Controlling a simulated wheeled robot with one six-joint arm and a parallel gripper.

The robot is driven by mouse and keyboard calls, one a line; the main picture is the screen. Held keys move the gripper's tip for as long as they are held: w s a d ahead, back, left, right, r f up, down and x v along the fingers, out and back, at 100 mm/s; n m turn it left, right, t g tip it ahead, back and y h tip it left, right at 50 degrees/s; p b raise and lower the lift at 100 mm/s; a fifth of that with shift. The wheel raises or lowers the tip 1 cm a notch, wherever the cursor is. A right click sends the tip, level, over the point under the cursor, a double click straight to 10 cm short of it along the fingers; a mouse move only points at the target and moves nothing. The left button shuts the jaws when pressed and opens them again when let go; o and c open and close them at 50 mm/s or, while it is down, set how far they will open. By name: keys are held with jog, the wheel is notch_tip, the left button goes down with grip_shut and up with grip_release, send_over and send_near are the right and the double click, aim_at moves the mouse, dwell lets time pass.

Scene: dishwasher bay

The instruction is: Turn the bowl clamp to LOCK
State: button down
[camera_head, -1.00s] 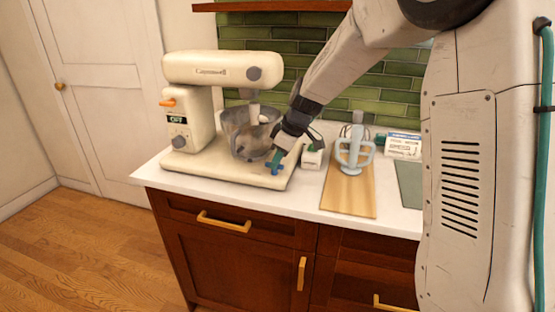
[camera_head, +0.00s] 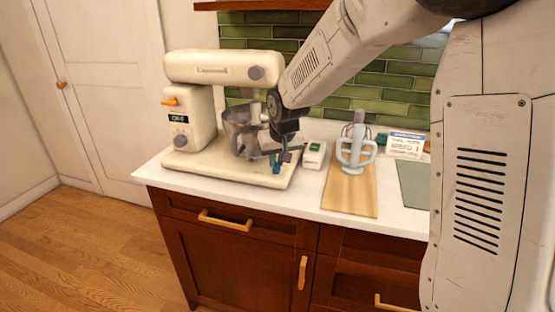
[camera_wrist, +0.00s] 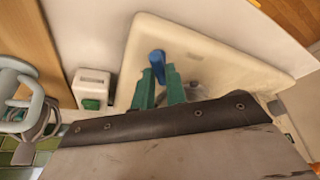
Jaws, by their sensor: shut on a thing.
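The cream stand mixer (camera_head: 205,67) stands at the left end of the counter with its steel bowl (camera_head: 240,134) on the base. A blue clamp handle (camera_head: 276,169) is at the right front of the mixer base. My gripper (camera_head: 275,160) points down there, its green fingers shut on the handle. In the wrist view the blue handle (camera_wrist: 157,64) sits between my green fingertips (camera_wrist: 158,80), over the cream base (camera_wrist: 215,62). My wrist hides part of the bowl. No LOCK mark can be read.
A small white box with a green top (camera_head: 314,154) stands just right of my gripper. The counter's front edge is close.

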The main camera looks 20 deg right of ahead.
jog(key=m, duration=0.1)
jog(key=m+h, duration=0.1)
jog(key=m, duration=0.1)
jog(key=shift+a+m, duration=0.2)
jog(key=shift+m, duration=0.1)
jog(key=shift+a+m+g+h, duration=0.15)
jog(key=shift+m+h, duration=0.3)
jog(key=shift+m, duration=0.45)
jog(key=shift+d+m+g+h, duration=0.1)
jog(key=shift+m+g+h, duration=0.25)
jog(key=shift+m, duration=0.55)
jog(key=c, duration=1.4)
grip_release()
jog(key=shift+a, duration=0.1)
jog(key=shift+c, duration=0.2)
jog(key=v, duration=0.7)
jog(key=shift+r, duration=0.35)
jog(key=shift+s+a, duration=0.1)
